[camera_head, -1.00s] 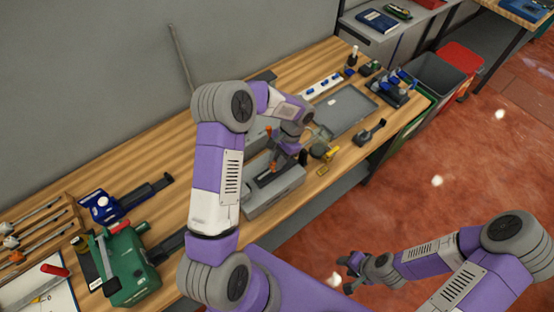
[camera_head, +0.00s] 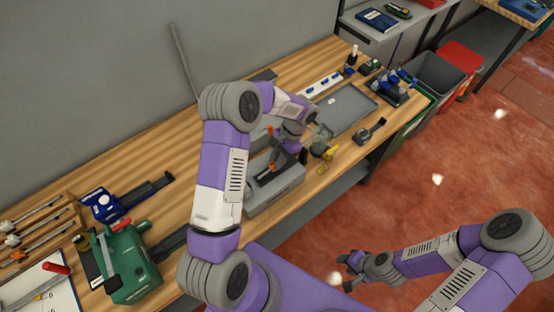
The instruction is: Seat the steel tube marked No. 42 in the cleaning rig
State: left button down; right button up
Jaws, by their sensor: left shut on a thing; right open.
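My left gripper (camera_head: 274,163) is over a grey open-topped box (camera_head: 274,194) on the wooden bench. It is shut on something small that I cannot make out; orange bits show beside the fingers. I cannot tell whether the grey box is the cleaning rig. No mark No. 42 is readable, and no steel tube can be told apart near the gripper. My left arm hides part of the bench behind it. My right gripper (camera_head: 351,272) is open and empty, out over the red floor in front of the bench.
A grey tray (camera_head: 347,108) lies right of the box, with small yellow items (camera_head: 322,168) nearby. Bins (camera_head: 437,76) stand beyond the bench's right end.

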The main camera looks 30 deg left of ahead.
pick_arm(q)
jog(key=shift+s+a+f, duration=0.15)
jog(key=shift+s+f, duration=0.05)
dwell(0.5)
jog(key=c, duration=0.6)
grip_release()
jog(key=shift+r, duration=0.1)
jog(key=shift+r, duration=0.1)
jog(key=shift+r+p, duration=2.25)
jog(key=shift+r, duration=1.2)
jog(key=shift+f, duration=0.1)
